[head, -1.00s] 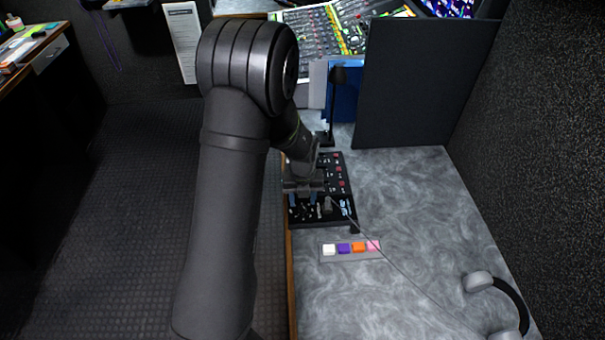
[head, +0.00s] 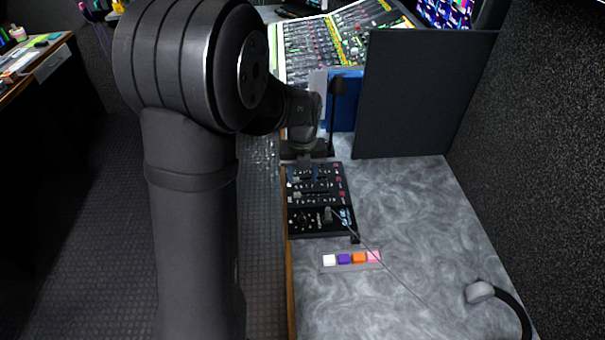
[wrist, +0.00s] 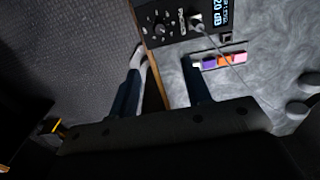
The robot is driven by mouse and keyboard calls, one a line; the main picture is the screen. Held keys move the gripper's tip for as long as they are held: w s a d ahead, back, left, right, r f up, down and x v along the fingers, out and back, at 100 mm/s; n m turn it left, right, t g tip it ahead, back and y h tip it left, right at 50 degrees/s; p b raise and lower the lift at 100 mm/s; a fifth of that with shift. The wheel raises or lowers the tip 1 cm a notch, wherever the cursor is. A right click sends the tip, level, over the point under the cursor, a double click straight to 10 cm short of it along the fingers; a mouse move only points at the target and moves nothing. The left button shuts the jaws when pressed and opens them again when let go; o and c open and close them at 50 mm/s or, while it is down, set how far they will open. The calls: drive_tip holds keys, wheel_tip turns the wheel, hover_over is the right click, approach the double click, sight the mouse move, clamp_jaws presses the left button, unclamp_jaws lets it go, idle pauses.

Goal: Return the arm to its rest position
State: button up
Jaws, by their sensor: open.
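My gripper (head: 304,177) is open and empty. In the head view it is above the far end of a black control box (head: 319,212), and my large arm link covers much of the left. In the wrist view my gripper (wrist: 165,80) shows two dark blue fingers spread apart, with the counter's wooden edge between them. The near end of the control box (wrist: 170,20) lies ahead of the fingers there, with a plug and cable in it.
A strip of coloured blocks (head: 352,260) and headphones (head: 498,300) lie on the grey counter (head: 400,215). A black microphone (head: 335,110), a blue folder (head: 346,100) and a dark panel (head: 420,100) stand behind. A mixing console (head: 330,45) is at the back.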

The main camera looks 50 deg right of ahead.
sight(303, 217)
drive_tip(key=shift+f, duration=0.15)
idle(0.3)
wheel_tip(303, 217, down, 17)
drive_tip(key=shift+f, duration=0.1)
idle(0.5)
drive_tip(key=shift+f, duration=0.2)
drive_tip(key=shift+r+n, duration=0.25)
drive_tip(key=shift+n, duration=0.65)
drive_tip(key=n, duration=0.9)
drive_tip(key=shift+n, duration=2.4)
